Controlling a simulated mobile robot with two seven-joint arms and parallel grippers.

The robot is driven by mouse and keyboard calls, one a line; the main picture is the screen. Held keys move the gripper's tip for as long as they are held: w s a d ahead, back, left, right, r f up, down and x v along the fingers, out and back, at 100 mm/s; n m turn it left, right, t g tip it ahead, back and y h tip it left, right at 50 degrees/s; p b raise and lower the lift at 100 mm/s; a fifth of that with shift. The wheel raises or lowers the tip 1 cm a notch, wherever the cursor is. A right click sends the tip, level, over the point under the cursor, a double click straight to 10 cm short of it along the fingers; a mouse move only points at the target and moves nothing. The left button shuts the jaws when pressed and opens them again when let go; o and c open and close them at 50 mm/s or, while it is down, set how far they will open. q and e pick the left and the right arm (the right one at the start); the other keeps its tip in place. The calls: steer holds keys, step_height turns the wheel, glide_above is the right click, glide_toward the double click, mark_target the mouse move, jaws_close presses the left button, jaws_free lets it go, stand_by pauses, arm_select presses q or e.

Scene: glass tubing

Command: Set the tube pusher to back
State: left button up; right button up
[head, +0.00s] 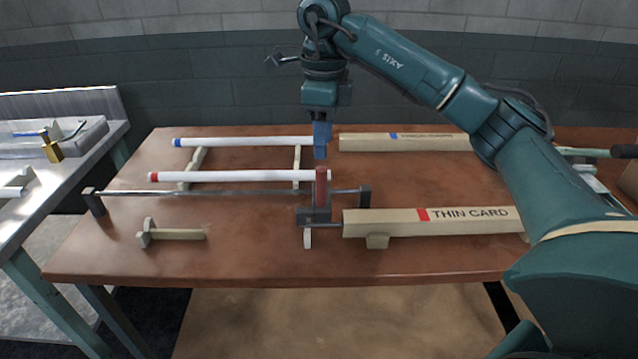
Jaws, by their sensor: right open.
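The tube pusher (314,216) is a dark sliding block with an upright red handle (321,186). It sits near the right end of a metal rail (220,192) that runs left to right along the table. A pale tab hangs at its front, and a short rod reaches right to the THIN CARD box. My right gripper (320,150) points down, its blue fingers just above the top of the red handle. It is open, and the gap between its fingers is hard to see from here. I cannot tell whether the fingers touch the handle. My left gripper is not in view.
Two white tubes, blue-ended (250,142) and red-ended (240,176), lie on wooden supports behind the rail. Long tan boxes, THIN CARD (450,221) and another behind (400,142), lie at right. A wooden T-shaped piece (180,234) is front left. A metal bench (60,170) stands left.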

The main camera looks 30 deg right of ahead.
glide_toward(321, 204)
steer(key=f, duration=0.5)
steer(key=shift+w+d+f, duration=0.25)
steer(key=shift+w+d, duration=0.15)
jaws_close()
